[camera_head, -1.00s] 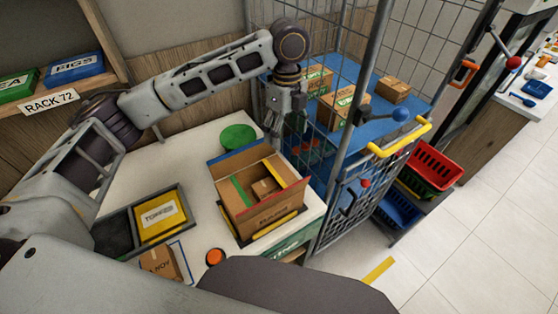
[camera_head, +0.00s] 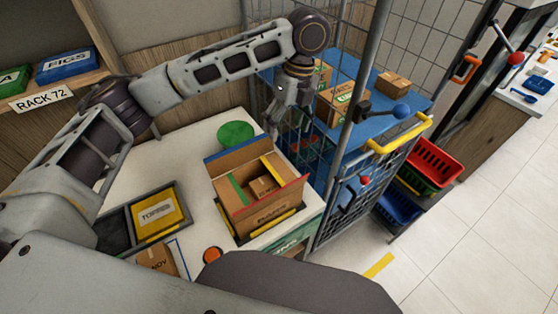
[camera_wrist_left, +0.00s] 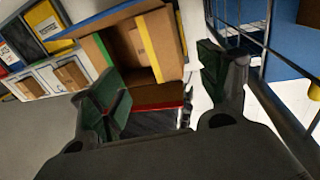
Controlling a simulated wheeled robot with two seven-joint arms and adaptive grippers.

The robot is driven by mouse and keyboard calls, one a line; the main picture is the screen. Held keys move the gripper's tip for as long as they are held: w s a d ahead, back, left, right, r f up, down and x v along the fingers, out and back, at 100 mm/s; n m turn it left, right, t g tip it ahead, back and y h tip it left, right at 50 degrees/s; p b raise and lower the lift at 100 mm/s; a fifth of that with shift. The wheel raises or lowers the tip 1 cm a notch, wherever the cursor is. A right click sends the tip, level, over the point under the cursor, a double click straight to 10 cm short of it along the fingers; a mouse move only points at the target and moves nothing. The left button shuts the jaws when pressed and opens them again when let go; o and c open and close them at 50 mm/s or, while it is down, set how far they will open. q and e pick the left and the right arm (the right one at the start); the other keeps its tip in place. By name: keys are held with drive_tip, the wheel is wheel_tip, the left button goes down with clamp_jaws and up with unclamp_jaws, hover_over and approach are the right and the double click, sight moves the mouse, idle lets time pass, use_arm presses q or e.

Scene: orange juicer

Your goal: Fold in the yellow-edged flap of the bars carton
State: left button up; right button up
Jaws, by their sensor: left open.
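The open brown bars carton (camera_head: 262,217) stands on the white table; it also shows in the left wrist view (camera_wrist_left: 168,52). Its yellow-edged flap (camera_head: 272,168) is on the side toward the cage and appears to lean inward over the opening; its yellow strip also shows in the left wrist view (camera_wrist_left: 146,48). The blue-edged, green-edged and red-edged flaps show around the opening. A small brown box (camera_head: 262,187) is inside. My left gripper (camera_head: 274,130) is open and empty, past the carton's far corner. Its spread green-padded fingers show in the wrist view (camera_wrist_left: 165,88). My right gripper is out of view.
A wire cage trolley (camera_head: 372,52) with cartons on a blue shelf stands close right of the carton and gripper. A green disc (camera_head: 236,133) lies behind the carton. A yellow box (camera_head: 155,213) in a grey tray and an orange button (camera_head: 212,254) are to the left.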

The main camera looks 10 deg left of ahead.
sight(277, 167)
use_arm(q)
drive_tip(key=shift+s+a+f, duration=0.3)
drive_tip(key=shift+f, duration=1.85)
drive_tip(key=shift+s+a+f, duration=0.25)
drive_tip(key=shift+s+f, duration=0.05)
drive_tip(key=shift+f, duration=1.9)
drive_tip(key=shift+s+a+f, duration=0.3)
drive_tip(key=shift+f, duration=1.85)
drive_tip(key=shift+c, duration=0.4)
drive_tip(key=c, duration=0.9)
